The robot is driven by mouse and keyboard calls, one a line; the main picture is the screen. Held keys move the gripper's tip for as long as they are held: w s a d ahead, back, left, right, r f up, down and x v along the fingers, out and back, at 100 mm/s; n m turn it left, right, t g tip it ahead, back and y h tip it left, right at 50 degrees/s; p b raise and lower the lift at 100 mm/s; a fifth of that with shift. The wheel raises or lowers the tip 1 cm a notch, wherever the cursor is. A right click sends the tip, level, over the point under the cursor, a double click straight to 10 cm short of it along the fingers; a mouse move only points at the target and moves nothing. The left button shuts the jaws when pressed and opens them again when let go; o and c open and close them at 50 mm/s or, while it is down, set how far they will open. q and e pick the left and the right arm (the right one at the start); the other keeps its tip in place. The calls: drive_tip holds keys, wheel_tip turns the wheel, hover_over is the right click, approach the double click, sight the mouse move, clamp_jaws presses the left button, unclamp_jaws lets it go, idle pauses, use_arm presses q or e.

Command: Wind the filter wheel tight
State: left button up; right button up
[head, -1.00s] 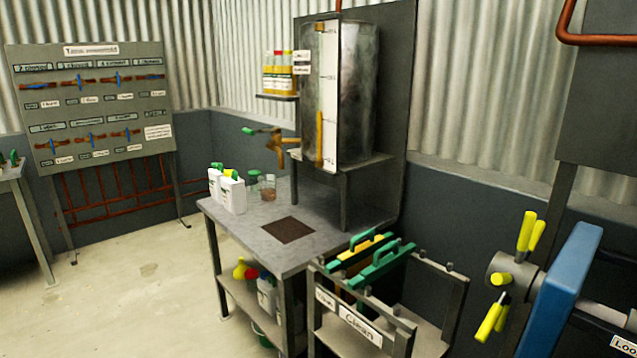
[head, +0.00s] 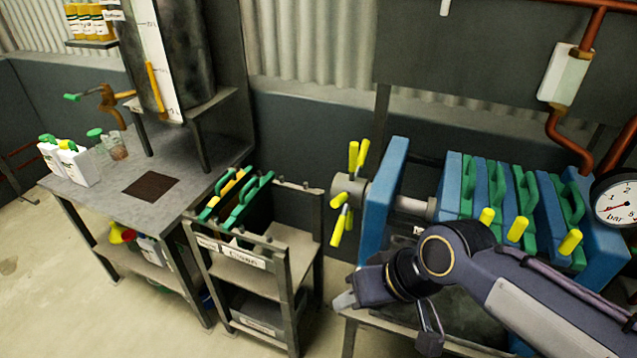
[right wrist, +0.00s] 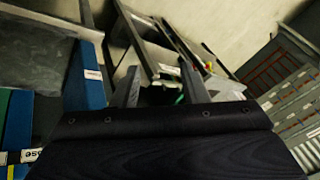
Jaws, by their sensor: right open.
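The filter wheel (head: 351,190) is a grey hub with several yellow-handled spokes. It sits at the left end of the filter press, on the outer side of a blue end plate (head: 386,200). A stack of blue plates with green handles (head: 497,190) stands to its right, with a bare gap along the shaft. My right gripper (head: 386,318) is open and empty, below and in front of the wheel and apart from it. Its two spread fingers show in the right wrist view (right wrist: 158,88), where the wheel is not seen. My left gripper is not in view.
A rack marked "Clean" (head: 232,248) with green- and yellow-handled plates stands left of the wheel. A workbench (head: 108,200) with white bottles and a tank is farther left. A pressure gauge (head: 614,200) and copper pipes are at the right. Floor is clear at lower left.

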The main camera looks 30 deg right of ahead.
drive_tip(key=w+d+r+m+g+h+p, duration=0.1)
drive_tip(key=w+d+r+g+p, duration=0.15)
drive_tip(key=w+r, duration=0.3)
drive_tip(key=m+g+h+p, duration=0.3)
drive_tip(key=m+g+h, duration=0.1)
drive_tip(key=m+g, duration=0.1)
hover_over(337, 198)
drive_tip(key=w, duration=0.1)
drive_tip(key=shift+a+f+t, duration=0.25)
drive_tip(key=shift+a+f, duration=0.2)
drive_tip(key=shift+f, duration=0.15)
drive_tip(key=x, duration=0.7)
drive_tip(key=shift+w+p, duration=0.1)
drive_tip(key=shift+p, duration=0.2)
drive_tip(key=shift+c, duration=0.4)
clamp_jaws()
